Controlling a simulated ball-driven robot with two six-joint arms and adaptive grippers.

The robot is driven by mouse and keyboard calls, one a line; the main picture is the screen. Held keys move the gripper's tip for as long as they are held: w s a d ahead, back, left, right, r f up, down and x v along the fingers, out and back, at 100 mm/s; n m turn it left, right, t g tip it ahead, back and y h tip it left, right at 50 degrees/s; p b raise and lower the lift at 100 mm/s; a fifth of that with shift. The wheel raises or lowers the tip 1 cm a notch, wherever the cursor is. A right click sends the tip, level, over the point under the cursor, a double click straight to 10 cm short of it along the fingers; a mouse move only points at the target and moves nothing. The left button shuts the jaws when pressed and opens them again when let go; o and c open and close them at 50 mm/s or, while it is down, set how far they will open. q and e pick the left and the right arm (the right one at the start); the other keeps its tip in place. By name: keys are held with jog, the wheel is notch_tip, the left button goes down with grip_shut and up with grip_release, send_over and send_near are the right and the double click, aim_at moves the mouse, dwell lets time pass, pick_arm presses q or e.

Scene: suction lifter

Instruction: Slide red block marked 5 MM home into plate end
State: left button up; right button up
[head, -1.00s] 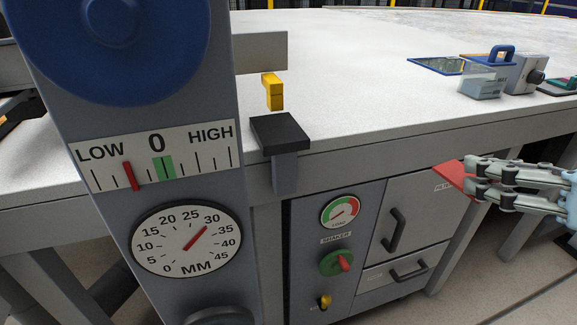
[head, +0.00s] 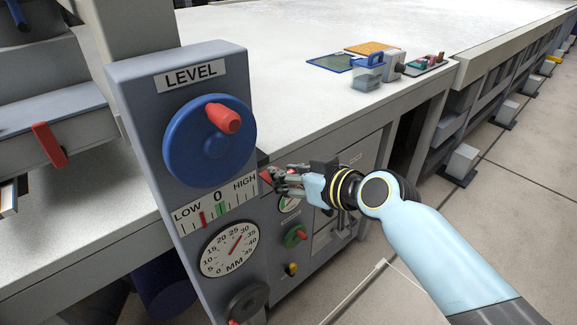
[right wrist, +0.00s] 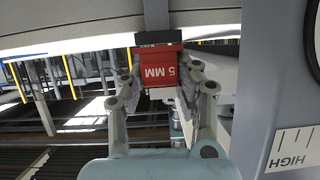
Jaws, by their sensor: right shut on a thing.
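My right gripper (head: 272,181) is shut on the red block (right wrist: 160,70), which reads "5 MM" in the right wrist view. The block is between both fingers, against or very close under a dark block (right wrist: 158,39) on a grey post; I cannot tell whether it is seated. In the head view the gripper is right beside the grey LEVEL panel (head: 150,110), and the red block (head: 266,178) shows only as a small patch near the panel's edge. I cannot tell for sure which part is the plate end. My left gripper is not in view.
The panel carries a blue handwheel (head: 195,150) with a red knob, a LOW-HIGH scale (head: 235,203) and an MM dial (head: 229,249). Behind it is a white table (head: 300,40) with a blue-handled container (head: 368,72). A red lever (head: 48,146) is at left.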

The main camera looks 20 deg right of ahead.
jog(key=shift+f, duration=0.1)
jog(key=shift+w+a+b, duration=0.35)
jog(key=shift+w, duration=0.6)
jog(key=shift+w+a+b, duration=0.3)
jog(key=shift+w+b, duration=0.05)
jog(key=shift+w, duration=0.65)
jog(key=shift+w+a+b, duration=0.35)
jog(key=shift+w, duration=0.6)
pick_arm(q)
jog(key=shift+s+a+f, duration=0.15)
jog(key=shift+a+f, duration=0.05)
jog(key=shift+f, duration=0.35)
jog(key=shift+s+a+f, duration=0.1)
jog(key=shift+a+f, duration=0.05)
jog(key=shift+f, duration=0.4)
pick_arm(e)
jog(key=shift+w, duration=0.1)
jog(key=shift+w+a, duration=0.35)
jog(key=shift+w, duration=0.55)
jog(key=shift+w+a, duration=0.2)
jog(key=shift+w, duration=0.3)
jog(key=shift+w+a, duration=0.15)
jog(key=shift+w, duration=0.3)
